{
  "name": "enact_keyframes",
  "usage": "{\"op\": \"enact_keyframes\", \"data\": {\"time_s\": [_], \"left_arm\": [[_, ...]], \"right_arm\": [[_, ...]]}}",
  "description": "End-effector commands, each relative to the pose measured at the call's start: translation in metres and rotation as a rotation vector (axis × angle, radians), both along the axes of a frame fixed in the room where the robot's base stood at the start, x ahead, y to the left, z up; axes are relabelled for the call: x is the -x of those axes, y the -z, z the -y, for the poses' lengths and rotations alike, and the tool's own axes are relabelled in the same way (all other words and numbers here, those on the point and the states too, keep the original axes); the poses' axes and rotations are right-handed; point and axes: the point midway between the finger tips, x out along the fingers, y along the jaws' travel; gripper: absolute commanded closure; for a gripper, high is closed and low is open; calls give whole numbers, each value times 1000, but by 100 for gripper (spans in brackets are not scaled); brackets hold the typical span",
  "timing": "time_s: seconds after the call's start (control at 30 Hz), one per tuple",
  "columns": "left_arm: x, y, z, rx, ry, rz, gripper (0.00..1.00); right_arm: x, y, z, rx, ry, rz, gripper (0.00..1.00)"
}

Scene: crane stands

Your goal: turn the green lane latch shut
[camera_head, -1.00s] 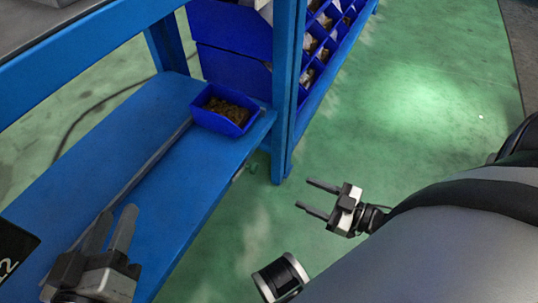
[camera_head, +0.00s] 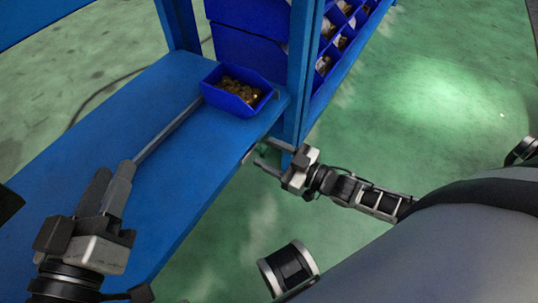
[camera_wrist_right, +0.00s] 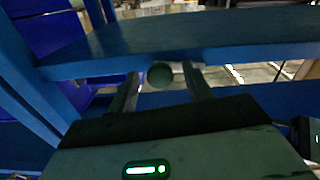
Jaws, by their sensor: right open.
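A dark green round knob, which looks like the green lane latch (camera_wrist_right: 160,75), shows at the front edge of the blue shelf in the right wrist view. It sits between the two fingers of my right gripper (camera_wrist_right: 160,84), which is open. Whether a finger touches it I cannot tell. In the head view my right gripper (camera_head: 263,152) is at the shelf's front edge, beside the blue post, and the latch is hard to make out there. My left gripper (camera_head: 110,175) is over the blue shelf at the left, its fingers close together in the picture.
The blue shelf (camera_head: 175,160) carries a blue bin (camera_head: 236,107) of brass-coloured parts near its right end. A blue post (camera_head: 297,90) stands just behind my right gripper. More blue bins (camera_head: 345,35) line the rack behind. Green floor (camera_head: 400,130) to the right is clear.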

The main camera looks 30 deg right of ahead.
Motion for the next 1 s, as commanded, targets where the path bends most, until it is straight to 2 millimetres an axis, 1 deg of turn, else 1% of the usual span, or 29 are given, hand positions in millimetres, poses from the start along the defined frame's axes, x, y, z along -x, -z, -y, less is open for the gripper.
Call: {"op": "enact_keyframes", "data": {"time_s": [0.1, 0.37, 0.4, 0.47, 0.5, 0.53, 0.57, 0.83, 1.0], "left_arm": [[-2, -2, -1, -12, -3, 29, 64], [-3, -4, -1, -14, -6, 37, 64], [-3, -4, -1, -14, -5, 38, 64], [-3, -4, -1, -14, -5, 38, 64], [-3, -4, -1, -14, -5, 38, 64], [-3, -4, -1, -14, -5, 38, 64], [-3, -4, -1, -13, -5, 37, 64], [-2, -4, 0, -12, -2, 29, 64], [1, -1, 1, -3, 10, -9, 64]], "right_arm": [[-5, 0, -3, -1, 0, 1, 50], [-6, 0, -3, 0, 0, 0, 50], [-6, 0, -3, 0, 0, 0, 56], [-6, 0, -3, 0, 0, 0, 72], [-6, 0, -3, 0, 0, 0, 83], [-6, 0, -3, 0, 0, 0, 92], [-6, 0, -3, 0, 0, 0, 95], [-6, -1, -3, -14, 0, -9, 95], [-5, -1, -3, -66, -1, -40, 95]]}}
